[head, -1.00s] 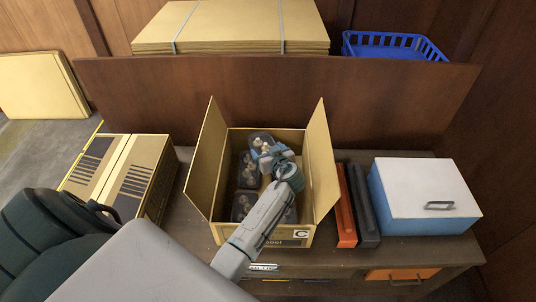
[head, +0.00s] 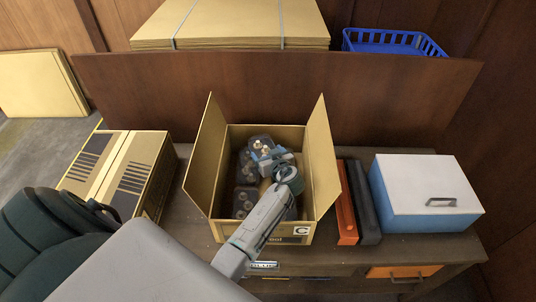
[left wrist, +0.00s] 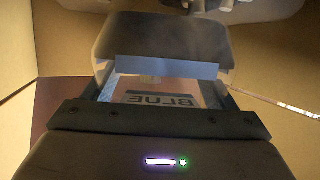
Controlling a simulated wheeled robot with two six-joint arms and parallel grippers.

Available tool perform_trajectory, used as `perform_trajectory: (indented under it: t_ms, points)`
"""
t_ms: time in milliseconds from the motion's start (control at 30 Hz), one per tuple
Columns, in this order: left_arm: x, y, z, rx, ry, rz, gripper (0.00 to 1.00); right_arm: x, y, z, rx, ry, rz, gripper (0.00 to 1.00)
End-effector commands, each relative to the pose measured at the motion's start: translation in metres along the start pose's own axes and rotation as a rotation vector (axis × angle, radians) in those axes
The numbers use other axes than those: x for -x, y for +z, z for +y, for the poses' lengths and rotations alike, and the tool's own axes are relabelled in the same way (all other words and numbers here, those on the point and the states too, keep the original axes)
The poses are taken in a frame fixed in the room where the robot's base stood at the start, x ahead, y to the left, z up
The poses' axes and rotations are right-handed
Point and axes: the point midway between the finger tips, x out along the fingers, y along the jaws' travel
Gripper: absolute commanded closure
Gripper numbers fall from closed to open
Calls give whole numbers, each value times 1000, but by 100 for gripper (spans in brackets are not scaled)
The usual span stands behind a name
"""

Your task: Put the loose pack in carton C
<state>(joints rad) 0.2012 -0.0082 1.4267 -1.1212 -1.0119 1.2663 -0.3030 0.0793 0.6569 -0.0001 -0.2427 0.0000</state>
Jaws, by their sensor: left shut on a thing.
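Carton C (head: 301,230) stands open on the bench, its side flaps spread and a C label on its front. My left gripper (head: 268,156) reaches down into it, shut on a clear-topped mushroom pack (head: 261,142) at the back of the carton. Other packs sit along the carton's left side, one mid-left (head: 246,165) and one front-left (head: 244,202). My arm hides part of the carton's right side. My right gripper is out of view.
A closed striped carton (head: 120,170) stands left. An orange bar (head: 346,205), a dark bar (head: 364,205) and a white-lidded blue box (head: 425,190) stand right. A wooden panel (head: 270,95) rises behind, with flat cardboard (head: 230,25) and a blue basket (head: 395,45) beyond.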

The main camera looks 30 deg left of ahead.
Motion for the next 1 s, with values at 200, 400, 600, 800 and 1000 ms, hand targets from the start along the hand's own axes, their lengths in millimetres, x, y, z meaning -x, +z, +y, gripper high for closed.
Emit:
perform_trajectory:
  t_ms: [200,400,600,800,1000]
  points:
    - [0,0,0,0,0,0,0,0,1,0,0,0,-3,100]
    - [0,-1,0,0,0,0,0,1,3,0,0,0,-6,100]
    - [4,-11,0,-1,0,0,0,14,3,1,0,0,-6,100]
    - [37,-12,0,3,2,-4,0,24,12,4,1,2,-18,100]
    - [84,-11,1,3,2,-4,0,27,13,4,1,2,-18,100]
